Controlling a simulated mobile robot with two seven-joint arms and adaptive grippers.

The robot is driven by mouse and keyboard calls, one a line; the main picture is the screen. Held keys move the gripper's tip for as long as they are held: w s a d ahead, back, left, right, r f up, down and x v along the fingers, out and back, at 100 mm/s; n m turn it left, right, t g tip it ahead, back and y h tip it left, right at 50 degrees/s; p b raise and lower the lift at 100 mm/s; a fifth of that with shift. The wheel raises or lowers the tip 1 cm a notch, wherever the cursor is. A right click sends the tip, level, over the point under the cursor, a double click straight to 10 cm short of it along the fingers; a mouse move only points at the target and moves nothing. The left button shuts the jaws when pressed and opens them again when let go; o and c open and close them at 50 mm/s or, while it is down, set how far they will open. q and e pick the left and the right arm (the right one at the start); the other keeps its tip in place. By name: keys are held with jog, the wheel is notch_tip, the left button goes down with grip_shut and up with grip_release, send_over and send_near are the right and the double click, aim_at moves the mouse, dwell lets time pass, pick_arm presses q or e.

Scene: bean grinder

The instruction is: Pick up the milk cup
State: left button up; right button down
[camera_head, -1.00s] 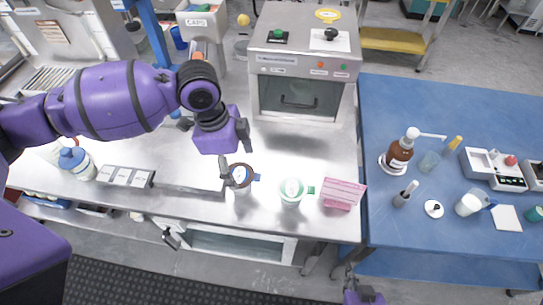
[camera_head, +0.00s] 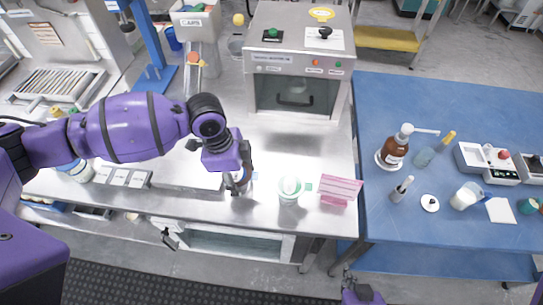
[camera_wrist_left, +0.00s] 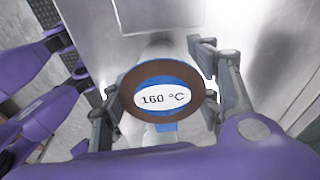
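A cup with a brown rim, a blue band and a white "160 °C" label (camera_wrist_left: 162,97) stands upright between the fingers of my left gripper (camera_wrist_left: 160,100) in the left wrist view. A finger is on each side of it, close to the rim, with slight gaps visible. In the head view my left gripper (camera_head: 238,180) mostly hides this cup. A white cup with a green handle (camera_head: 290,191) stands on the steel counter just to its right. I cannot tell which is the milk cup. My right gripper (camera_head: 348,276) shows at the bottom edge; its finger opening is unclear.
A pink sign (camera_head: 340,188) stands right of the white cup. A metal oven-like box (camera_head: 298,65) stands behind. The blue table (camera_head: 400,100) to the right holds a brown pump bottle (camera_head: 396,150) and small items. The counter (camera_head: 285,150) before the box is clear.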

pick_arm(q)
jog(key=c, duration=0.8)
jog(key=shift+r, duration=0.15)
